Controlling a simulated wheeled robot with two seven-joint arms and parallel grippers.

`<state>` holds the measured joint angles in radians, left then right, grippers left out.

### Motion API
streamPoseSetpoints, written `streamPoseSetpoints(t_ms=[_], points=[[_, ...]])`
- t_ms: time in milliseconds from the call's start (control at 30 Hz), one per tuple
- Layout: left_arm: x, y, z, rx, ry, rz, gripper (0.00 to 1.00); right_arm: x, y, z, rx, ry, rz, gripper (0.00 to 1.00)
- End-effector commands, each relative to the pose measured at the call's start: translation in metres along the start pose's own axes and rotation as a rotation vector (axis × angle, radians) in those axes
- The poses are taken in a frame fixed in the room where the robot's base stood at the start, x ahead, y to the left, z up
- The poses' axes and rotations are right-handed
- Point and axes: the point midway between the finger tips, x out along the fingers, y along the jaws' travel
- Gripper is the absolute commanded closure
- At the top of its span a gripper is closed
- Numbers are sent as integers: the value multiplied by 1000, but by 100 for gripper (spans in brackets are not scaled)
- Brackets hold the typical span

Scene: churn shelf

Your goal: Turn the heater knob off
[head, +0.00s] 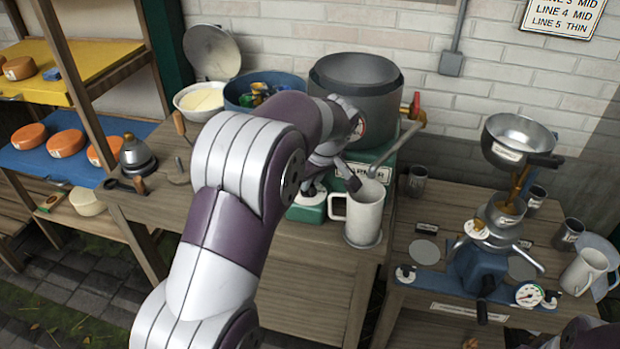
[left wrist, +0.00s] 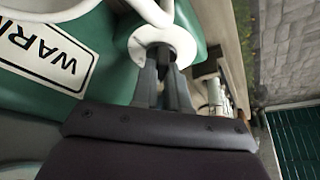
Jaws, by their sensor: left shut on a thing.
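The heater is a green base (head: 388,172) under a large grey pot, with a label partly hidden by my arm. It also shows green with a "WAR..." label in the left wrist view (left wrist: 196,22). The heater knob (left wrist: 170,55) sits at a round white dial plate (left wrist: 147,35) on the green face. My left gripper (left wrist: 167,72) is shut on the knob, with its fingertips at the dial. The fingers hide most of the knob, so its setting cannot be read. In the head view, my left arm covers much of the heater's front.
A white mug (head: 364,214) stands close to the right of my left gripper. The grey pot (head: 355,88) has a red-handled tap (head: 414,108) on its right. A blue tub (head: 262,90) is behind my arm. A separator machine (head: 485,258) stands on the right table.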

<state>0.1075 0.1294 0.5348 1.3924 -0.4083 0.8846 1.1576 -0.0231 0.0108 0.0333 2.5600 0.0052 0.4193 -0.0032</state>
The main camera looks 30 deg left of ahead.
Motion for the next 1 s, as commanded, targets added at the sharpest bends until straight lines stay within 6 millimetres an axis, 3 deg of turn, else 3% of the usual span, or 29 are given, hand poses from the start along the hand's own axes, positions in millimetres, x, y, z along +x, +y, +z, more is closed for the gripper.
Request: streamPoseSetpoints(t_ms=[133, 167, 200, 233, 567, 667, 800, 1000], points=[[0, 0, 0, -3, 0, 1, 100, 0, 0, 0, 0, 0, 0, 59], [0, 0, 0, -3, 0, 1, 80, 0, 0, 0, 0, 0, 0, 59], [0, 0, 0, -2, 0, 1, 67, 0, 0, 0, 0, 0, 0, 59], [0, 0, 0, -2, 0, 1, 61, 0, 0, 0, 0, 0, 0, 59], [-5, 0, 0, -1, 1, 2, 61, -1, 0, 0, 0, 0, 0, 59], [-24, 1, -1, -1, 3, 5, 61, -2, 0, 0, 0, 0, 0, 59], [-73, 0, -5, 0, 0, 2, 61, -36, 0, -4, 0, 0, 0, 59], [-117, 0, -4, 1, 0, 1, 61, -72, 0, -9, 0, 1, 0, 59]])
